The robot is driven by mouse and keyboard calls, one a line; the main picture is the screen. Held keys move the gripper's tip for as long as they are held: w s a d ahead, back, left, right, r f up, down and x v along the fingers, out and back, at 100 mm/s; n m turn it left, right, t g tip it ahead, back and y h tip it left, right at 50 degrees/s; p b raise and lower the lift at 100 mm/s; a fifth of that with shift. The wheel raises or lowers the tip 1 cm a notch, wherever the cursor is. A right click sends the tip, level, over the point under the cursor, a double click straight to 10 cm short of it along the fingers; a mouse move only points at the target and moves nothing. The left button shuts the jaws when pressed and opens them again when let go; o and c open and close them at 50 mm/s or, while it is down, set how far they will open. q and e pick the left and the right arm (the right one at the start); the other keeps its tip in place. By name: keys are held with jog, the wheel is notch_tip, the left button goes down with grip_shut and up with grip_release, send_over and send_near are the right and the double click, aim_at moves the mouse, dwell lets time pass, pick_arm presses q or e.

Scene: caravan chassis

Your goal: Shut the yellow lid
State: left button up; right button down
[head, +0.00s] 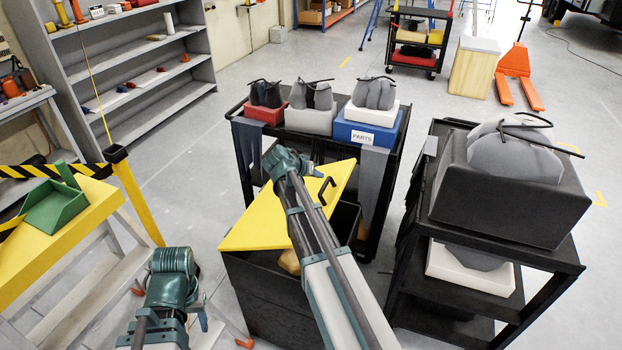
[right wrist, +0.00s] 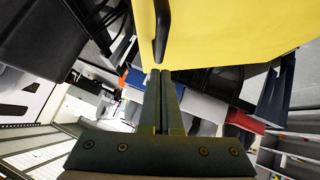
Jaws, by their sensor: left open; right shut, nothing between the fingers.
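The yellow lid (head: 285,212) is raised and tilted above a dark bin (head: 268,315), whose dark inside shows beneath it. A black handle (head: 327,190) is on the lid's face. My right arm crosses in front of the lid, with its gripper (head: 288,163) at the lid's far upper edge. In the right wrist view, the right gripper (right wrist: 161,74) is shut and empty, its tips close to the black handle (right wrist: 161,35) and the yellow lid (right wrist: 225,35). I cannot tell if they touch. My left gripper (head: 172,268) is open, low left of the bin, its fingers mostly hidden.
A black cart (head: 243,150) with boxes stands behind the bin. Another black cart (head: 540,255) with a large dark box stands at right. A yellow platform (head: 85,215) with a green tray (head: 60,207) is at left. Open floor (head: 190,165) lies between platform and cart.

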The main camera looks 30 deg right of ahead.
jog(key=shift+s+d+f+b, duration=0.1)
jog(key=shift+s+f+b, duration=0.1)
jog(key=shift+f+b, duration=0.25)
jog(key=shift+s+d+f+b, duration=0.15)
jog(key=shift+f+b, duration=0.1)
jog(key=shift+f, duration=0.35)
jog(key=s+d+f+m+t+y+b, duration=0.1)
jog(key=s+d+f+b, duration=0.2)
jog(key=f+b, duration=0.6)
jog(key=s+d+f+m+t+y+b, duration=0.1)
jog(key=s+d+f+b, duration=0.2)
jog(key=f+b, duration=0.7)
jog(key=shift+s+f+t+y, duration=0.3)
jog(key=shift+s+f, duration=0.05)
jog(key=shift+s, duration=0.2)
